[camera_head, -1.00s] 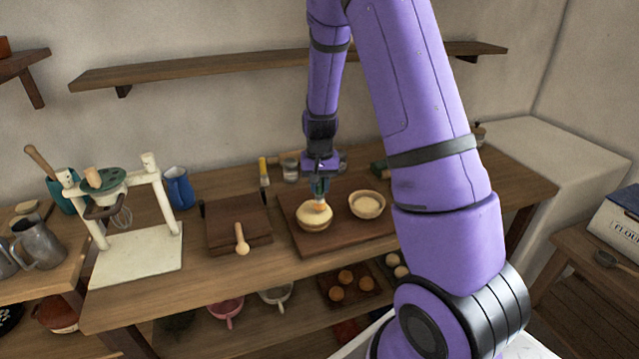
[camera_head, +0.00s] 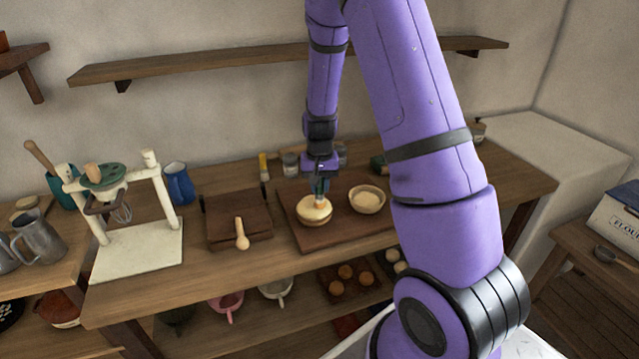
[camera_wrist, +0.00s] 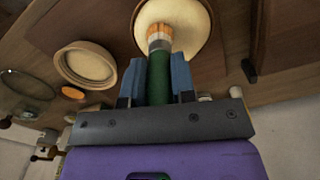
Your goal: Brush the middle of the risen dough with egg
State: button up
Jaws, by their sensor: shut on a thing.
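My gripper (camera_wrist: 158,68) is shut on a brush with a green handle (camera_wrist: 158,78). A small bowl (camera_head: 367,211) with pale contents stands to the right of the dough, and shows at the left in the wrist view (camera_wrist: 62,66).
The dark wooden board (camera_head: 345,233) lies under the dough and bowl. A wooden spoon (camera_head: 242,238) rests on a brown board to the left. Jars (camera_head: 290,165) stand behind.

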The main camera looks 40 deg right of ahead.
jog(key=shift+f, duration=0.5)
grip_shut()
jog(key=shift+w+d+r, duration=0.1)
jog(key=shift+w+d, duration=0.1)
jog(key=shift+w, duration=0.5)
jog(key=shift+w+d, duration=0.15)
jog(key=shift+w, duration=0.5)
jog(key=shift+w+r, duration=0.1)
jog(key=shift+s+a, duration=0.2)
jog(key=shift+s, duration=0.6)
jog(key=shift+s+a, duration=0.2)
jog(key=shift+s, duration=0.65)
jog(key=shift+w, duration=0.15)
